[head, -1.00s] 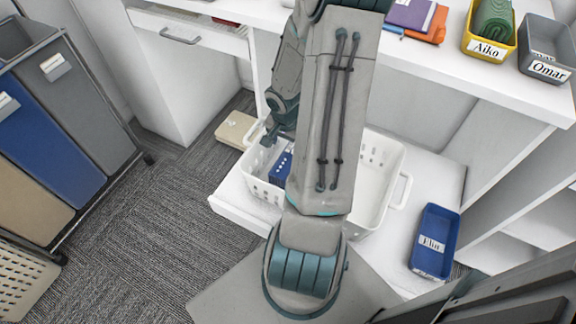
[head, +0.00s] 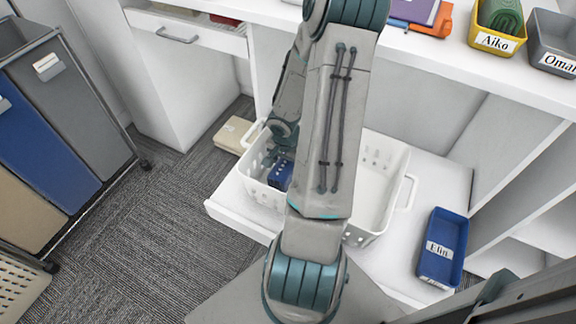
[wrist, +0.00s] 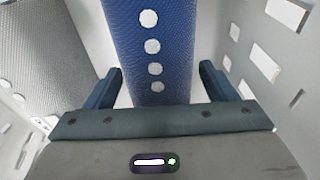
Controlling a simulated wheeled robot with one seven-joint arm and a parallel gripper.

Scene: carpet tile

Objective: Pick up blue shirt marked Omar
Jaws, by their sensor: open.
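A blue folded cloth item (head: 281,174) with a row of white dots lies in the white basket (head: 388,185). I cannot read a name on it. It also fills the top middle of the wrist view (wrist: 152,40). My gripper (wrist: 161,72) is open, with one finger on each side of the blue item's near end. I cannot tell whether the fingers touch it. In the head view my gripper is at the basket's left part, just above the blue item, and my arm hides the basket's middle.
A blue bin marked Elin (head: 442,248) stands right of the basket. A yellow bin marked Aiko (head: 497,40) and a grey bin marked Omar (head: 553,60) stand on the upper counter. A beige box (head: 233,134) lies left of the basket. A hamper cart (head: 60,130) stands at left.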

